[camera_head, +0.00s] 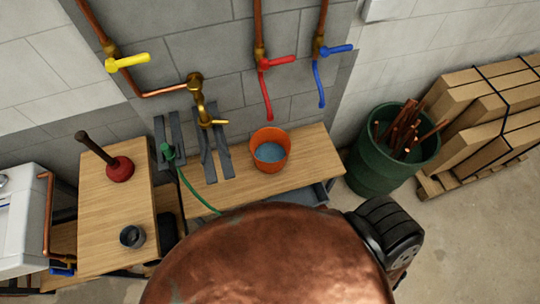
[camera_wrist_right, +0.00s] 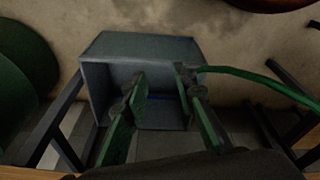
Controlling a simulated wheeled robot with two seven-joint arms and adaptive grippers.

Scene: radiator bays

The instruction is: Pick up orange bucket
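The orange bucket (camera_head: 270,150) stands upright on the wooden bench (camera_head: 310,160) below the wall taps, with bluish water or a blue inside showing. It is not visible in the right wrist view. My right gripper (camera_wrist_right: 160,84) shows in the right wrist view with its two green-padded fingers apart and nothing between them. Beyond them is a blue-grey bin (camera_wrist_right: 140,50). In the head view I cannot make out the right gripper's fingers, and a large copper dome (camera_head: 270,260) covers the lower middle. My left gripper is in neither view.
Taps with red (camera_head: 278,62), blue (camera_head: 338,49) and yellow (camera_head: 128,62) handles hang above the bench. A green hose (camera_head: 190,187) crosses it. A plunger (camera_head: 118,168) stands on the left table.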

